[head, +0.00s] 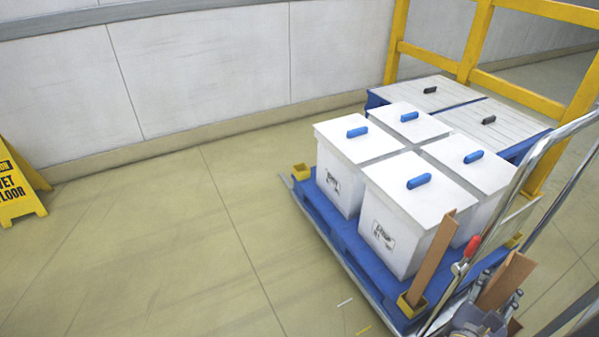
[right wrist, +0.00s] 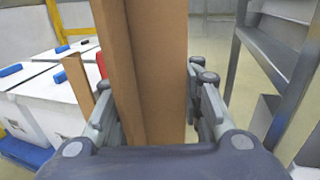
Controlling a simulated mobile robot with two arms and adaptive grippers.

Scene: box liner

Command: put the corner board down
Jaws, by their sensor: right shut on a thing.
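My right gripper (head: 492,310) is at the lower right of the head view, shut on a brown cardboard corner board (head: 507,278). In the right wrist view the held corner board (right wrist: 160,70) stands upright between the fingers, its fold running lengthwise. A second brown corner board (head: 434,252) stands, slightly tilted in the picture, at the front corner of the blue pallet (head: 352,248), in a yellow corner pocket (head: 411,305). The lower end of the held board is mostly hidden by my gripper. My left gripper is not in view.
Several white boxes (head: 395,192) with blue handles stand on the pallet. A cart's metal handle (head: 530,165) rises beside my right gripper. A yellow rail (head: 475,70) is behind; a wet-floor sign (head: 18,185) is far left. The left floor is mostly clear.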

